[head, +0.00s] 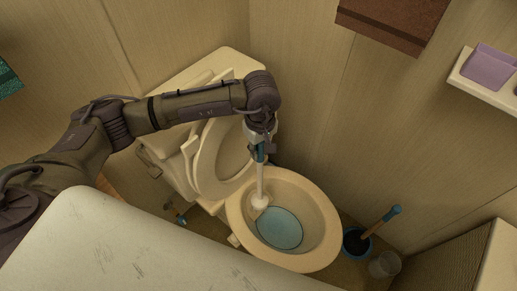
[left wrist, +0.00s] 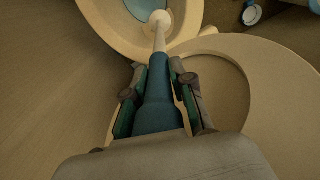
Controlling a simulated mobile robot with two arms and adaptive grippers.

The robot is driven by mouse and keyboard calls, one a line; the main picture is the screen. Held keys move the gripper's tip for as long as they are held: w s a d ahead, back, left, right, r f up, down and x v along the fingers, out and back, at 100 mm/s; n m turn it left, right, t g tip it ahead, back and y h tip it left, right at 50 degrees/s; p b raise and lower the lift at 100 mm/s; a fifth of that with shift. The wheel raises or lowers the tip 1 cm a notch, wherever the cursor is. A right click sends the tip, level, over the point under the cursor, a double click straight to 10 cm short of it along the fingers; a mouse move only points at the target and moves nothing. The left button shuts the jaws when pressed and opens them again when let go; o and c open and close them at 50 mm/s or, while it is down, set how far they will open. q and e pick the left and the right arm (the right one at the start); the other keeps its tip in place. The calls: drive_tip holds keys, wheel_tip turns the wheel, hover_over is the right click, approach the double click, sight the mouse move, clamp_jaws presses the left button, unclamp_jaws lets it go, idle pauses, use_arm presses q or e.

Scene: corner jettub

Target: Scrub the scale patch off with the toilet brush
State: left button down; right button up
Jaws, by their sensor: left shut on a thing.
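My left gripper (head: 260,142) is above the back of the toilet bowl and shut on the blue handle of the toilet brush (head: 260,181). The brush hangs steeply downward, its white head (head: 260,203) inside the bowl near its back left wall. In the left wrist view the blue handle (left wrist: 158,95) lies between the fingers (left wrist: 155,98) and the white head is against the bowl. The toilet (head: 327,215) has its lid and seat up, with bluish water (head: 280,229) in the bowl. I cannot make out the scale patch; the brush head may cover it. My right gripper is not in view.
A pale scuffed surface (head: 130,245) fills the front left. A shelf (head: 482,82) holds a purple container, and a brown box (head: 393,22) is above.

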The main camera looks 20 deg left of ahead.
use_arm(q)
drive_tip(key=shift+s+d+r, duration=0.1)
drive_tip(key=shift+d+r, duration=0.05)
drive_tip(key=shift+r, duration=0.45)
drive_tip(key=shift+r+p, duration=1.35)
drive_tip(key=shift+r, duration=1)
